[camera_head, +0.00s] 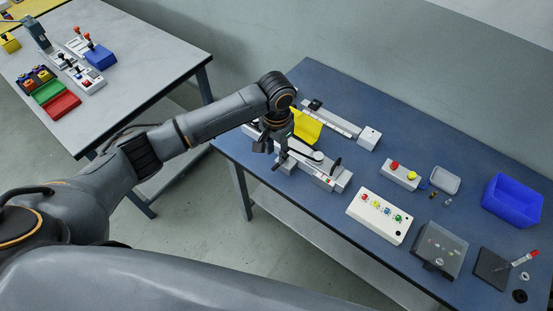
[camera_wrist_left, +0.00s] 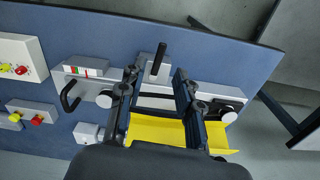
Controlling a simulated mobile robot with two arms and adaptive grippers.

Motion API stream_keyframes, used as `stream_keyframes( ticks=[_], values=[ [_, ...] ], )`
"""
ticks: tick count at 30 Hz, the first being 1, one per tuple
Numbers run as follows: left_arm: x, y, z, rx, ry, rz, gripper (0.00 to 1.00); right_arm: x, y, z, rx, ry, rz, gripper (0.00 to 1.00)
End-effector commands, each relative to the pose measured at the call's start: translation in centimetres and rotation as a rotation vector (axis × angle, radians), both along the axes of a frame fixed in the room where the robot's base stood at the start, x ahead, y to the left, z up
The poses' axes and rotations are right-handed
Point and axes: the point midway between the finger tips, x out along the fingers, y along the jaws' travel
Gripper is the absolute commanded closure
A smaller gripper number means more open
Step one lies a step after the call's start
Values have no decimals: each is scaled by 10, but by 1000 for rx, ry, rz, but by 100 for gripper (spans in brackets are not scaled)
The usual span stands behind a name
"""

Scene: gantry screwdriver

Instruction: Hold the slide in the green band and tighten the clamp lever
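A grey-white slide rail (camera_head: 335,181) lies near the front edge of the blue table; it also shows across the wrist view (camera_wrist_left: 236,90). A small scale with red and green marks (camera_wrist_left: 84,71) sits at its left end in the wrist view. Beside it is a black curved handle (camera_wrist_left: 70,97). A black lever (camera_wrist_left: 159,58) stands up from a light block on the rail. My left gripper (camera_wrist_left: 155,76) is open above the rail, its fingers either side of the lever in that picture; contact cannot be told. The head view also shows this gripper (camera_head: 270,147). My right gripper is out of view.
A yellow sheet part (camera_head: 307,126) stands behind the slide, in front of a second grey rail (camera_head: 338,119). To the right are a white button panel (camera_head: 379,215), a two-button box (camera_head: 400,175), a dark clear-topped box (camera_head: 438,250) and a blue bin (camera_head: 512,200).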

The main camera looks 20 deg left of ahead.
Motion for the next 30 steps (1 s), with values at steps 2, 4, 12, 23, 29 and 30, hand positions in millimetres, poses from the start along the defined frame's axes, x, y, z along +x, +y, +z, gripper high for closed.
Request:
stream_keyframes(
  ticks=[2, 4, 12, 23, 29, 30],
  values=[
    [0, 0, -16, 1, 3, 2, 66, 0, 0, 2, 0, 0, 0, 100],
    [0, 0, -27, 1, 2, 1, 66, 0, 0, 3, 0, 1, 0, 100],
    [0, 0, -51, 0, -1, 0, 66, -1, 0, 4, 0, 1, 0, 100],
    [0, 0, -53, 0, -1, 0, 80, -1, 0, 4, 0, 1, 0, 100],
    [0, 0, -53, 0, -1, 0, 100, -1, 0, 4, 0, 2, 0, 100],
    [0, 0, -52, -1, -2, 0, 100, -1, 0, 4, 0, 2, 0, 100]
  ],
)
